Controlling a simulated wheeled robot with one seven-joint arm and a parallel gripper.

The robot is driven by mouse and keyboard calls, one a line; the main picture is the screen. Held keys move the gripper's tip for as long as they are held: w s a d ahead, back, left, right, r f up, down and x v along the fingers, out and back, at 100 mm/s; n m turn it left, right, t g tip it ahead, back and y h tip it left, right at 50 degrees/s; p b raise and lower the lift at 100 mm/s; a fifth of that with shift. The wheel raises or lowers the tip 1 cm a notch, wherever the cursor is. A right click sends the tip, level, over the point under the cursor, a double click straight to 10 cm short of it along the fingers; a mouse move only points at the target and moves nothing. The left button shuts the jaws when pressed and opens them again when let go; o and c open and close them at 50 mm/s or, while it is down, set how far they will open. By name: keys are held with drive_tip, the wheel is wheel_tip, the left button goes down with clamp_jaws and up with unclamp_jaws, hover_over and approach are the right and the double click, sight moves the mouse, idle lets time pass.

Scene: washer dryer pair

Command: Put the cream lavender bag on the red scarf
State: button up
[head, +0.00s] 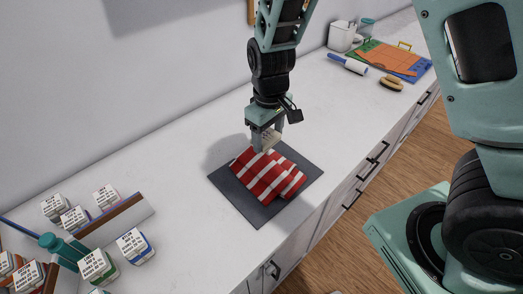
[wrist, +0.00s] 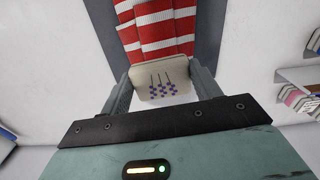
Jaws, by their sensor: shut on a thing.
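The cream lavender bag (wrist: 161,82) is a small cream pouch with purple lavender sprigs printed on it. My gripper (head: 267,136) is shut on it, with one finger on each side of the bag in the wrist view (wrist: 160,88). In the head view the bag (head: 270,138) shows partly between the fingers, over the far edge of the scarf. The red scarf (head: 272,181) has white stripes and lies folded on a dark grey mat (head: 257,212). It also shows beyond the bag in the wrist view (wrist: 168,30). I cannot tell whether the bag touches the scarf.
Several small labelled boxes (head: 133,246), a teal bottle (head: 62,247) and a wooden-edged divider (head: 115,219) stand at the lower left. A lint roller (head: 347,63), a brush (head: 391,83) and coloured boards (head: 385,58) lie at the far right. The white counter (head: 180,160) around the mat is clear.

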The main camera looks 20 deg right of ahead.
sight(268, 167)
wheel_tip(268, 167, down, 9)
drive_tip(key=shift+f+p, duration=0.2)
drive_tip(key=shift+p, duration=0.65)
drive_tip(key=o, duration=1)
wheel_tip(268, 167, up, 11)
drive_tip(key=shift+f+b, duration=0.1)
drive_tip(key=shift+b, duration=1.15)
drive_tip(key=shift+s+a+r, duration=0.1)
drive_tip(key=shift+r, duration=0.5)
drive_tip(key=s+a+r, duration=0.1)
drive_tip(key=s+r, duration=0.2)
drive_tip(key=s, duration=0.4)
drive_tip(key=s+a+r+n, duration=0.1)
drive_tip(key=s+a+r, duration=0.1)
drive_tip(key=s, duration=0.5)
drive_tip(key=s+a+r+n, duration=0.1)
drive_tip(key=s+a+r, duration=0.1)
drive_tip(key=s+r, duration=0.2)
drive_tip(key=s, duration=0.3)
drive_tip(key=shift+s+a+r+y, duration=0.25)
drive_tip(key=shift+y, duration=0.05)
